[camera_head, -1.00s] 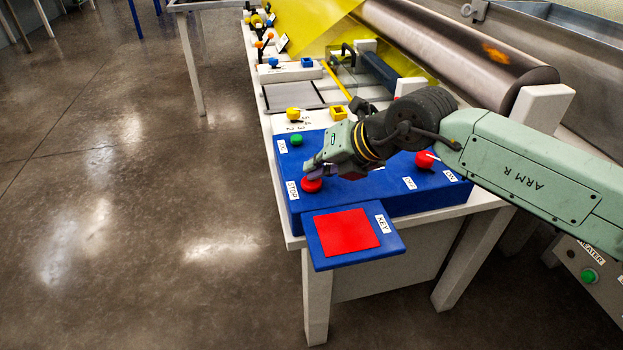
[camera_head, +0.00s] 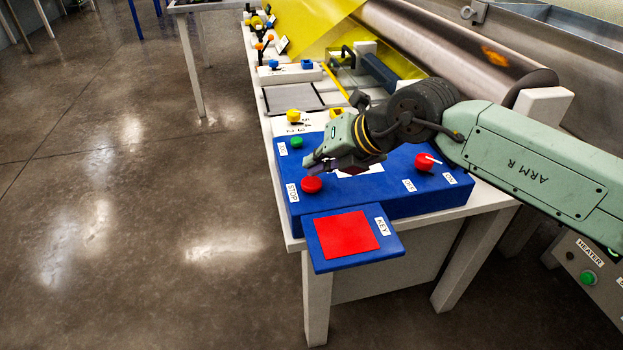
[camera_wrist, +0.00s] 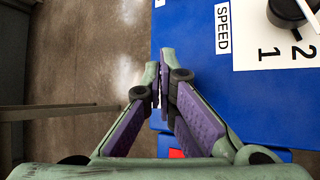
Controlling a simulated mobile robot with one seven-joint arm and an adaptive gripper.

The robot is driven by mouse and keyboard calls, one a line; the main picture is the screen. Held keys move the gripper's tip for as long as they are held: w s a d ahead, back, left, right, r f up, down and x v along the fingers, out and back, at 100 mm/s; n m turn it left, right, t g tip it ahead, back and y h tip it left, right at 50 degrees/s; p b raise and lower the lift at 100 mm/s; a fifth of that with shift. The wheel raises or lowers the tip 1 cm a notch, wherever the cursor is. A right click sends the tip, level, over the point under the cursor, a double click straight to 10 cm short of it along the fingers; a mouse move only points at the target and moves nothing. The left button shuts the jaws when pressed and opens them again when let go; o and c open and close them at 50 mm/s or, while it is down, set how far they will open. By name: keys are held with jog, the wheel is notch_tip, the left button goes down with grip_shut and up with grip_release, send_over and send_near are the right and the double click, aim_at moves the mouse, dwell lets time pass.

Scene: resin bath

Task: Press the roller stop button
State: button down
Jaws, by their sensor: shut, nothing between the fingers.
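The red round stop button (camera_head: 311,185) sits on the left end of the blue control box (camera_head: 400,200), beside a label reading STOP (camera_head: 292,192). My gripper (camera_head: 309,166) is shut and empty. Its fingertips are just behind and above the button in the head view, with a small gap showing between them and the button. In the wrist view the shut fingers (camera_wrist: 155,88) point over the box edge, and the button does not show there.
A green button (camera_head: 296,141) and a red knob (camera_head: 424,162) are on the same box. A red KEY pad (camera_head: 346,232) juts out in front. In the wrist view a black dial (camera_wrist: 287,12) and a SPEED label (camera_wrist: 222,28) show. The floor at left is clear.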

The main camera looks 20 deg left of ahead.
aim_at(316, 180)
jog(key=shift+r+p, duration=1.25)
jog(key=shift+r, duration=1.25)
jog(key=shift+d, duration=0.1)
